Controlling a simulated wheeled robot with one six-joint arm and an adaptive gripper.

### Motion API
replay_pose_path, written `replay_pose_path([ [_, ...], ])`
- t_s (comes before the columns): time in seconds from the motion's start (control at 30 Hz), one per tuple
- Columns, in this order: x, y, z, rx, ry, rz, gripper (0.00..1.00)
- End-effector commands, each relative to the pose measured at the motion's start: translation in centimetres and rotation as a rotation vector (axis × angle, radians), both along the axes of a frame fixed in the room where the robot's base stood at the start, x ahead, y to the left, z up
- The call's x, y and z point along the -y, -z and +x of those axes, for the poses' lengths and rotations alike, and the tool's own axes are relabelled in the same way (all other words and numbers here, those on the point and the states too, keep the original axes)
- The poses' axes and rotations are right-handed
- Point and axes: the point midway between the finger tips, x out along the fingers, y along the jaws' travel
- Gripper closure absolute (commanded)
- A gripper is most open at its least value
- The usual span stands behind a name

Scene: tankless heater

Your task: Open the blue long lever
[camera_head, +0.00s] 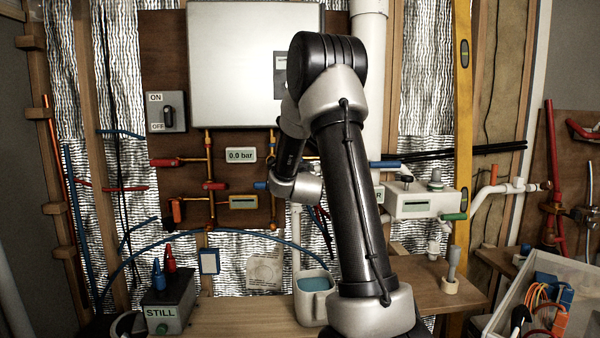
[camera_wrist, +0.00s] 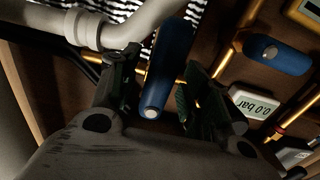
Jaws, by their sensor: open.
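In the wrist view, a long blue lever (camera_wrist: 171,62) with a pale round end lies between the two dark fingers of my gripper (camera_wrist: 158,84). The fingers are open, one on each side of it. The lever looks nearer the left finger; I cannot tell whether they touch. In the head view my arm hides the gripper's fingers. A blue handle (camera_head: 385,164) shows just right of my arm there; I cannot tell if it is the same lever.
A second blue handle (camera_wrist: 276,53) is right of the gripper, near the 0.0 bar display (camera_wrist: 250,104). A white pipe (camera_wrist: 75,25) crosses the upper left of the wrist view.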

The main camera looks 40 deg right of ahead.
Motion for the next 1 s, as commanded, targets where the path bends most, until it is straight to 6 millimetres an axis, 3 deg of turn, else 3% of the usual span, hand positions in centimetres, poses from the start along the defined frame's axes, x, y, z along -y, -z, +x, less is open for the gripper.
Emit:
replay_pose_path([
  [0.33,0.35,0.05,0.52,-0.001,0.000,0.001,0.54],
  [0.6,0.34,0.04,0.51,-0.002,0.000,0.001,1.00],
  [1.0,0.40,0.05,0.45,-0.014,0.000,-0.019,1.00],
])
